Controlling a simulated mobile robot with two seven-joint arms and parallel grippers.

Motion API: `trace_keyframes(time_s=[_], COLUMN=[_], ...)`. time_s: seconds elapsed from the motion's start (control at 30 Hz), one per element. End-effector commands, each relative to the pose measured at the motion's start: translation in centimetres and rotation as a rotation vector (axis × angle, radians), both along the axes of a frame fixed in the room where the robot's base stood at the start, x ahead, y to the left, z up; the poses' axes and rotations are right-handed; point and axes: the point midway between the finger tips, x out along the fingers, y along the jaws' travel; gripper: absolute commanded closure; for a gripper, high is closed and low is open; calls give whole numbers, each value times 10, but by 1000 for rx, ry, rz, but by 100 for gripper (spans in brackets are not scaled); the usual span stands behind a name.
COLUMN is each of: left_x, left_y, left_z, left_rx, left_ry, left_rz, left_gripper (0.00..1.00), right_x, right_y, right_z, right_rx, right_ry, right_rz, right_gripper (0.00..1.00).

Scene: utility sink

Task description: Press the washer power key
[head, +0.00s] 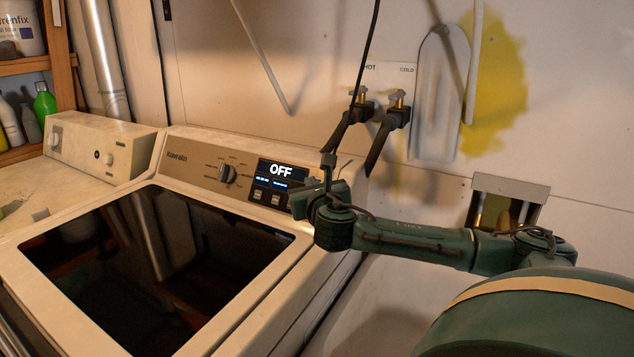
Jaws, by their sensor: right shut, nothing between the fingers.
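The washer (312,262) has a dark glass lid and a tilted control panel at its back. The panel's display (281,171) reads "OFF" in white, with small blue text under it. Small grey keys (258,194) sit below the display; their labels are too small to read, so I cannot tell which is the power key. My right gripper (303,192) is shut and empty at the right end of the panel, just right of the keys. It hides that end of the panel, and I cannot tell if it touches it. My left gripper is not in view.
A round dial (228,173) is left of the display. A second appliance (100,150) stands at the left, beside a wooden shelf (25,65) with bottles. Hot and cold taps (397,115) with dark hoses are on the wall behind my right arm.

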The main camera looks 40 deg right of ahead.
Motion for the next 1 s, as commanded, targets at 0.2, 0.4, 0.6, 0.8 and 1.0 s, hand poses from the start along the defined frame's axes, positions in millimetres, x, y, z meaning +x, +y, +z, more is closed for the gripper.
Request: trace_keyframes(time_s=[0.2, 0.4, 0.6, 0.8, 1.0], left_x=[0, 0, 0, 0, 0], left_y=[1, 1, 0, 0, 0], left_z=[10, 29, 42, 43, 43], left_rx=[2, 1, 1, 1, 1], left_ry=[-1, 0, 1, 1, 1], left_rz=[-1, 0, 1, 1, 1], left_gripper=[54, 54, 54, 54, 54], right_x=[-1, -7, -11, -12, -12], right_y=[7, 23, 38, 41, 41], right_z=[7, 19, 26, 26, 26], right_rx=[0, 1, 0, -1, -1], right_ry=[0, 0, 0, 1, 0], right_rz=[2, 2, 2, 0, 0], right_gripper=[100, 100, 100, 100, 100])
